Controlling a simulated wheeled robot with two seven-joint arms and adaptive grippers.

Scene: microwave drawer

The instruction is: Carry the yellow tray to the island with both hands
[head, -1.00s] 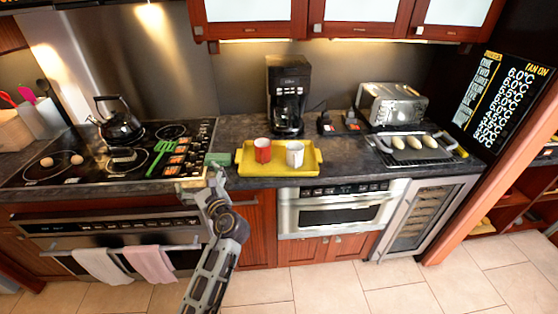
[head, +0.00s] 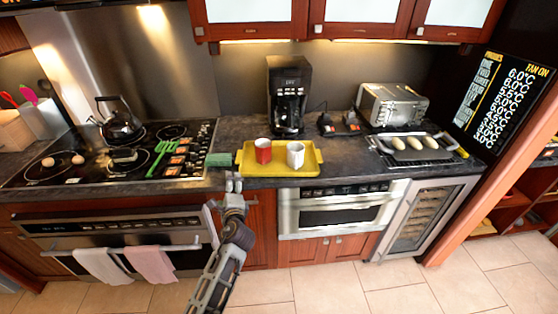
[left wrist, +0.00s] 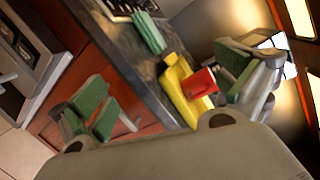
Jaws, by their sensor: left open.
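My left gripper (head: 234,178) is at the counter's front edge, just left of the tray's near left corner. In the left wrist view my left gripper (left wrist: 175,92) is open with green finger pads. Between and beyond the fingers show the yellow tray (left wrist: 183,98) and red cup (left wrist: 202,81). I see no contact with the tray. My right gripper is not in view.
A cooling rack (head: 415,150) holds several rolls. No island shows.

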